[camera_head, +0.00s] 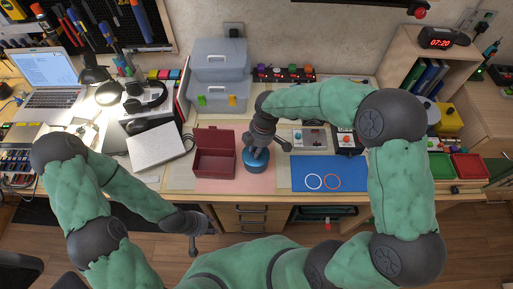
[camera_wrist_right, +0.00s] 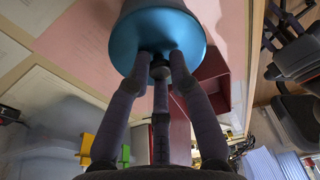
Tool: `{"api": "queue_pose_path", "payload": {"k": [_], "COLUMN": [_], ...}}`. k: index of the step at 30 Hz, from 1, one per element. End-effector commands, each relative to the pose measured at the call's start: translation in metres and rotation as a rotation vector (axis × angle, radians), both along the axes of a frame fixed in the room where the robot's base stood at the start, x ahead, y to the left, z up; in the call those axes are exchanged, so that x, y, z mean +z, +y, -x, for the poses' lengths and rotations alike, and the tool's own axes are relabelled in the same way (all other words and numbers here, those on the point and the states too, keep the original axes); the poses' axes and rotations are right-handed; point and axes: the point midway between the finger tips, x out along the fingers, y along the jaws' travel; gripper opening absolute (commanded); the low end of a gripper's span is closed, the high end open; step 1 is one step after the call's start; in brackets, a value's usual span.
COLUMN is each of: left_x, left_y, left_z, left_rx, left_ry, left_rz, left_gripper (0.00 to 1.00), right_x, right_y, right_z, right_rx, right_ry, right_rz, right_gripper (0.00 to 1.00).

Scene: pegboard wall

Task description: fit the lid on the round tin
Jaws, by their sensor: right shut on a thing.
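The blue round lid (camera_wrist_right: 140,40) shows close up in the right wrist view, with a small dark knob (camera_wrist_right: 160,68) at its middle. My right gripper (camera_wrist_right: 160,72) is shut on the knob. In the head view my right gripper (camera_head: 259,154) comes down from above onto the blue round tin and lid (camera_head: 254,175) on the table. Lid and tin look stacked there; I cannot tell whether the lid is fully seated. My left gripper (camera_head: 193,241) hangs empty below the table's front edge; its fingers are too small to read.
An open red box (camera_head: 215,163) stands just left of the tin. A blue mat (camera_head: 335,184) with a white ring and an orange ring lies to the right. Grey bins (camera_head: 220,75) stand behind. A closed laptop-like grey slab (camera_head: 155,147) lies further left.

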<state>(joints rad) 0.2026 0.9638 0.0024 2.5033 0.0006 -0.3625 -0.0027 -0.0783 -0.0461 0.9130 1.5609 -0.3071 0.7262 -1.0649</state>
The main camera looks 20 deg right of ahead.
Motion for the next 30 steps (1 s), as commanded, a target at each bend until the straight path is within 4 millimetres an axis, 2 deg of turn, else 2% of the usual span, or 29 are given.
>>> {"api": "queue_pose_path", "payload": {"k": [5, 6, 8, 20, 25, 30], "left_x": [-0.003, -0.002, -0.002, -0.002, -0.002, -0.002], "left_y": [0.0, 0.0, 0.0, 0.0, 0.0, 0.0], "left_z": [0.0, 0.0, 0.0, 0.0, 0.0, 0.0], "left_rx": [0.0, 0.0, 0.0, 0.0, 0.0, 0.0], "left_ry": [0.0, 0.0, 0.0, 0.0, 0.0, 0.0], "left_rz": [0.0, 0.0, 0.0, 0.0, 0.0, 0.0], "left_gripper": [0.4, 0.4, 0.4, 0.4, 0.4, 0.4], "right_x": [-0.005, -0.004, -0.004, 0.0, 0.021, 0.055], "right_y": [0.0, 0.0, 0.0, -0.001, -0.004, -0.009], "right_z": [0.0, 0.0, 0.0, 0.0, -0.001, 0.0], "right_rx": [0.0, 0.0, 0.0, 0.0, 0.0, -0.001], "right_ry": [0.0, 0.0, 0.0, -0.001, -0.003, -0.004], "right_rz": [0.0, 0.0, 0.0, 0.0, 0.0, 0.0], "right_gripper": [0.0, 0.33, 0.49, 0.49, 0.49, 0.49]}}
